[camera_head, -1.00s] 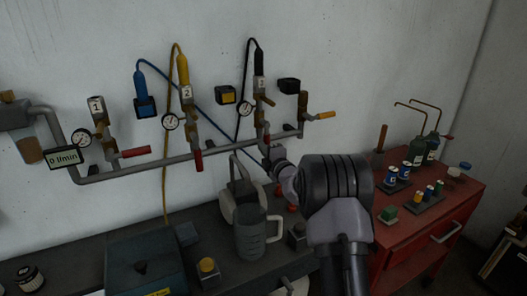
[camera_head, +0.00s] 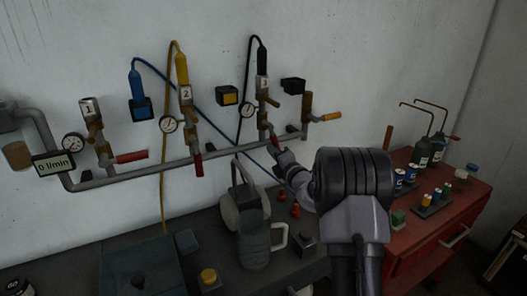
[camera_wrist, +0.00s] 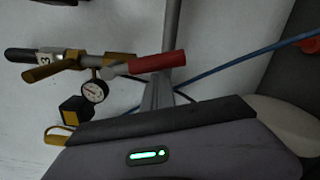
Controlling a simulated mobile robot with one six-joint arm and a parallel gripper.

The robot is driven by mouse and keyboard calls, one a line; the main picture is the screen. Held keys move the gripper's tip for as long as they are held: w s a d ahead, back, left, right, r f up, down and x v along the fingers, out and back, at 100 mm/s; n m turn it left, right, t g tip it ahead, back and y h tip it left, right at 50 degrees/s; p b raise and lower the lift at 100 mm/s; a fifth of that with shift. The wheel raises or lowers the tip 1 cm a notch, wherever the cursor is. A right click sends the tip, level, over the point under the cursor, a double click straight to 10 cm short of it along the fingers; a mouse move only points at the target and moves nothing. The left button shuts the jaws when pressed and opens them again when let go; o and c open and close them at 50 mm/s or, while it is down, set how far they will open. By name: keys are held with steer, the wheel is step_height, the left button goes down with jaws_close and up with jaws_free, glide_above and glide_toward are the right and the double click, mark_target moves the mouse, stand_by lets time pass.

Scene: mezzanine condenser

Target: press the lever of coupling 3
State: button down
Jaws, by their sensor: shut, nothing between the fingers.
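Coupling 3 (camera_head: 262,83) is on the wall pipework, with a black plug and hose on top and a label reading 3. Its brass lever (camera_head: 268,101) sticks out below the label to the right. In the wrist view the coupling lies sideways at the upper left, with the label (camera_wrist: 45,60) and the brass lever (camera_wrist: 42,73). My gripper (camera_head: 282,155) is shut and empty. In the head view it appears below the lever, close to the red valve handle (camera_head: 273,143); I cannot tell whether it touches anything.
A gauge (camera_head: 248,111) and a black-and-yellow box (camera_head: 228,95) are beside coupling 3. Couplings 1 (camera_head: 88,108) and 2 (camera_head: 186,94) are to the left. A grey jug (camera_head: 255,240) stands on the bench below. A red cabinet (camera_head: 440,238) is at the right. A blue hose crosses behind.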

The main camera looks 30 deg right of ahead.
steer(key=d+n, duration=0.1)
steer(key=n, duration=0.1)
steer(key=d+n, duration=0.1)
steer(key=shift+d+r+n, duration=0.2)
steer(key=shift+d+n, duration=0.15)
steer(key=shift+n, duration=0.05)
steer(key=d+r+n+y+b, duration=0.1)
steer(key=d+r+n+b, duration=0.2)
steer(key=n, duration=0.8)
steer(key=shift+d+r, duration=1)
steer(key=shift+d, duration=0.05)
steer(key=shift+r+n, duration=0.15)
steer(key=shift+n, duration=0.15)
